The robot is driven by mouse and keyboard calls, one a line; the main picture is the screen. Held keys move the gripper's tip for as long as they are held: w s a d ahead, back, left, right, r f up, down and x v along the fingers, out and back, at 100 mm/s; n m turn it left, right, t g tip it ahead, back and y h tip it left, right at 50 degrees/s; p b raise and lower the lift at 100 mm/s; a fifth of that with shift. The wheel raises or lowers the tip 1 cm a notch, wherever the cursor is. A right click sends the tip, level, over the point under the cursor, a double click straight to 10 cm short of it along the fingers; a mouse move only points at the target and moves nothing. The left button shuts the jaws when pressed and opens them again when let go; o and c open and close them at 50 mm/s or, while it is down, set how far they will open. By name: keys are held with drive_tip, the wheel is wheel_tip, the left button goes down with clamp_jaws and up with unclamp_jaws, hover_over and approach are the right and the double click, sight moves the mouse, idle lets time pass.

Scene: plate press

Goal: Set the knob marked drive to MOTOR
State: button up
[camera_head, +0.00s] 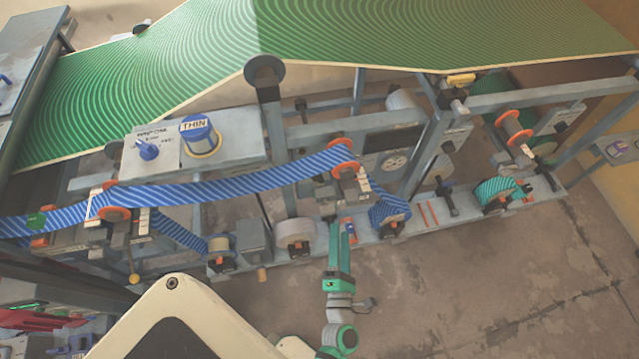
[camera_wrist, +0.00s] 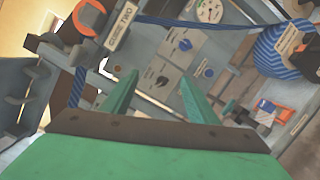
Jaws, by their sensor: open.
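My gripper (camera_head: 343,228) is open, its two green fingers apart and empty, in front of the machine's lower middle. In the wrist view the gripper (camera_wrist: 158,88) points at a grey panel. On that panel, beyond the fingers, is a blue knob (camera_wrist: 185,44) on a pale labelled plate. A darker small knob (camera_wrist: 162,80) sits lower left of it, on another plate. Their labels are too small to read, so I cannot tell which is marked drive or where it is set. In the head view my gripper and the machine frame hide these knobs.
A blue striped web (camera_head: 230,182) runs across the machine over orange-flanged rollers (camera_head: 344,160). A striped roll (camera_wrist: 280,50) is at right. Another blue knob (camera_head: 148,150) stands on the upper left box. Floor is clear at right.

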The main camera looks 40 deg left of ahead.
sight(319, 182)
drive_tip(key=w+a+f+n+g+y, duration=0.1)
drive_tip(key=w+a+n, duration=0.2)
drive_tip(key=w+a, duration=0.1)
drive_tip(key=w+a+f+n+g, duration=0.1)
drive_tip(key=w+a+n, duration=0.2)
drive_tip(key=a, duration=0.4)
drive_tip(key=w+a+f+n+g+y, duration=0.1)
drive_tip(key=w+a+n, duration=0.2)
drive_tip(key=w+a, duration=0.2)
drive_tip(key=shift+w+a+f+n+y, duration=0.1)
drive_tip(key=shift+a+f+n+y, duration=0.1)
drive_tip(key=shift+f+n+y, duration=0.15)
drive_tip(key=shift+c, duration=0.2)
drive_tip(key=c, duration=1)
